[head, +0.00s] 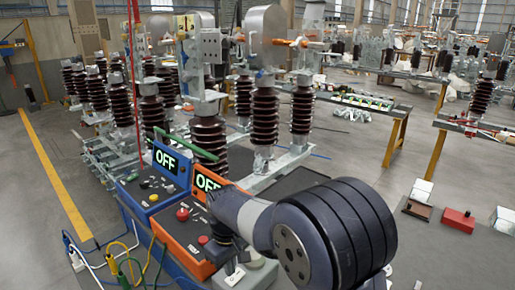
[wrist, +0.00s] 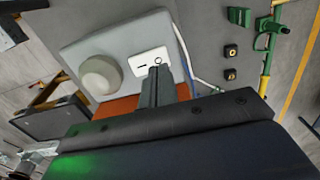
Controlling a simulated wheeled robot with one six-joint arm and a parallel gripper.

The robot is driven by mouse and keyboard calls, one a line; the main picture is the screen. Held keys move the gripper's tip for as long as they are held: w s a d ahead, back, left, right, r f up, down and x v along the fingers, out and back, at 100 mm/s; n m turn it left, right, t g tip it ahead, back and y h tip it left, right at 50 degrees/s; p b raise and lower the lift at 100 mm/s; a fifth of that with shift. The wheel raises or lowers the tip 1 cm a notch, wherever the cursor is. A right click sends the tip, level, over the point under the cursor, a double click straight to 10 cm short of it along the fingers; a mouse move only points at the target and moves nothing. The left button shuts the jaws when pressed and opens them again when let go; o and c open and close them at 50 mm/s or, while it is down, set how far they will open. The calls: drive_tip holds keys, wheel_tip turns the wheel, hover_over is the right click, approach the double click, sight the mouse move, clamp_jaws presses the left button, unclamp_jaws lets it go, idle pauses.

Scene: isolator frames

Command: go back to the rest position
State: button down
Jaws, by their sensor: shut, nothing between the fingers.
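My gripper (wrist: 157,84) is shut and empty in the wrist view. Its fingertips appear over the lower part of a white plate (wrist: 148,60) with a dash and a ring mark, on a grey box (wrist: 118,45). I cannot tell whether they touch it. A round pale knob (wrist: 100,76) is on the box, left of the fingers. In the head view my arm reaches in from the lower right, over the grey box (head: 258,276) beside the orange control unit (head: 197,262).
The blue unit (head: 160,183) and the orange unit both show OFF. Tall brown insulators (head: 265,118) stand behind. Open floor lies left, by a yellow line (head: 55,175).

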drive_tip(key=shift+f+b, duration=0.7)
drive_tip(key=shift+f, duration=0.7)
